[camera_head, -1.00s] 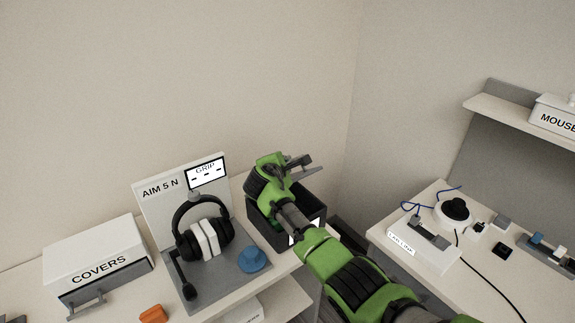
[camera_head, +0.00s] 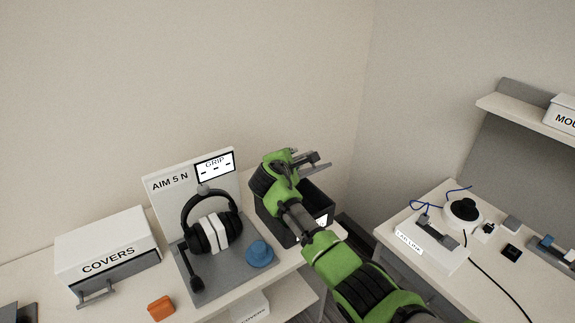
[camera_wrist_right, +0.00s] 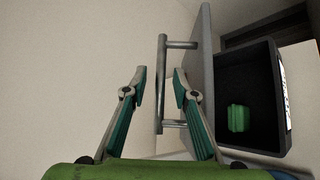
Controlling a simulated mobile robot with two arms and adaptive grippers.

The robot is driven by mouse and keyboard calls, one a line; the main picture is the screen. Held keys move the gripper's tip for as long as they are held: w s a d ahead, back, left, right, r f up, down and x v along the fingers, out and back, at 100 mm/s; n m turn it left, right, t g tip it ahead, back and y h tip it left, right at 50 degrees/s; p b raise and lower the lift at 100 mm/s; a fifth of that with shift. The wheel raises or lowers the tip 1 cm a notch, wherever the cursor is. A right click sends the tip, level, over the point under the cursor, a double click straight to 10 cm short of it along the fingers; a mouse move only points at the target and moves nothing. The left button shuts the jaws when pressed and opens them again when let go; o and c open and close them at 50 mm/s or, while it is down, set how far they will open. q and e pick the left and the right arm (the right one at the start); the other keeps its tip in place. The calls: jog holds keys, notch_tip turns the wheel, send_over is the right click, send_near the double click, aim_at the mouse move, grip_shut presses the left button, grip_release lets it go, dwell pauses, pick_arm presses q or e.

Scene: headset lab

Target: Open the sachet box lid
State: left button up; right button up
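The sachet box is a dark open-topped box (camera_head: 322,200) on the bench right of the headset stand, partly hidden by my right arm. In the right wrist view its dark inside (camera_wrist_right: 262,95) shows, with a green sachet (camera_wrist_right: 238,118) in it. Its grey lid (camera_wrist_right: 207,75) stands raised, seen nearly edge-on, with a metal bar handle (camera_wrist_right: 161,85) on its outer side. My right gripper (camera_wrist_right: 160,72) is open, one finger on each side of the handle bar; it also shows above the box in the head view (camera_head: 312,162). My left gripper is out of view.
A headset (camera_head: 211,230) hangs on a grey stand left of the box, beside a blue knob (camera_head: 259,254). A white COVERS box (camera_head: 108,245) and an orange block (camera_head: 161,308) are farther left. A second bench with small devices (camera_head: 425,245) stands right, under a shelf (camera_head: 525,115).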

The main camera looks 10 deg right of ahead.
jog(key=v, duration=1)
